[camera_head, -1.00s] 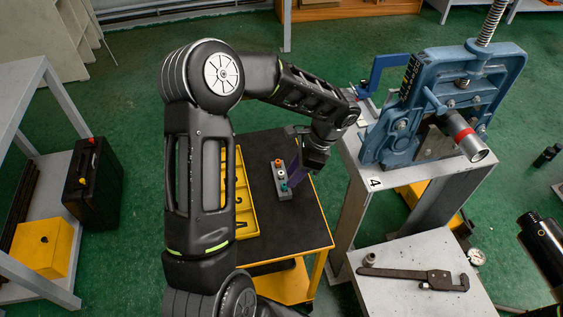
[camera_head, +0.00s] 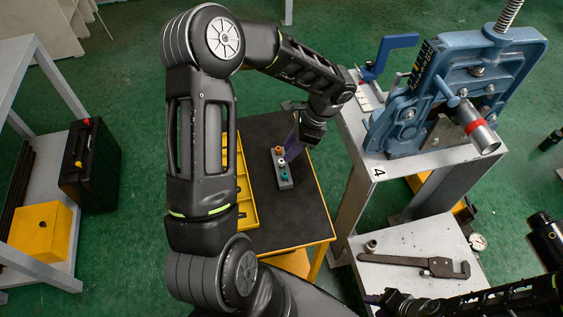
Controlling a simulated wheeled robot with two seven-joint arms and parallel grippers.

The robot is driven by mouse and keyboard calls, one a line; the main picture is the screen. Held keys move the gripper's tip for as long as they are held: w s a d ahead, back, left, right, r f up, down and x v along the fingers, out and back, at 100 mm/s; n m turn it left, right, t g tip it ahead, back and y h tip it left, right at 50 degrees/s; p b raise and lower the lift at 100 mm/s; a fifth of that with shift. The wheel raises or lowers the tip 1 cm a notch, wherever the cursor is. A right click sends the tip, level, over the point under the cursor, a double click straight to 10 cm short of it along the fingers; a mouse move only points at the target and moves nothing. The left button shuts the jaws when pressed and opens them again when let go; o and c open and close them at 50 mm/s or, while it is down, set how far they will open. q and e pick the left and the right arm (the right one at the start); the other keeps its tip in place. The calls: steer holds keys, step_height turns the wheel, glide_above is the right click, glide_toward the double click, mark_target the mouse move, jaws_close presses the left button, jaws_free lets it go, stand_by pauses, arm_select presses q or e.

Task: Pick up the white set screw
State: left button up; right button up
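The white set screw (camera_head: 281,162) stands in the middle of a small grey holder (camera_head: 286,184) on the black-topped cart. My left gripper (camera_head: 289,153) points down just right of the holder, its purple fingers close beside the white screw. I cannot tell whether they touch it or how far apart they are. My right gripper (camera_head: 372,299) shows only partly at the bottom edge, near the front grey table; its opening is not clear.
An orange screw (camera_head: 278,150) and a teal screw (camera_head: 283,174) flank the white one. A yellow tray (camera_head: 246,210) lies left of the holder. A blue pipe vise (camera_head: 460,90) stands on a grey bench at right. A wrench (camera_head: 415,263) lies on the front grey table (camera_head: 405,240).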

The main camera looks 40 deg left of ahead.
mark_target(282, 161)
arm_select(q)
steer(key=shift+f, duration=0.15)
steer(key=p+x, duration=0.1)
steer(key=x, duration=0.4)
steer(key=shift+c, duration=0.4)
stand_by(0.4)
jaws_close()
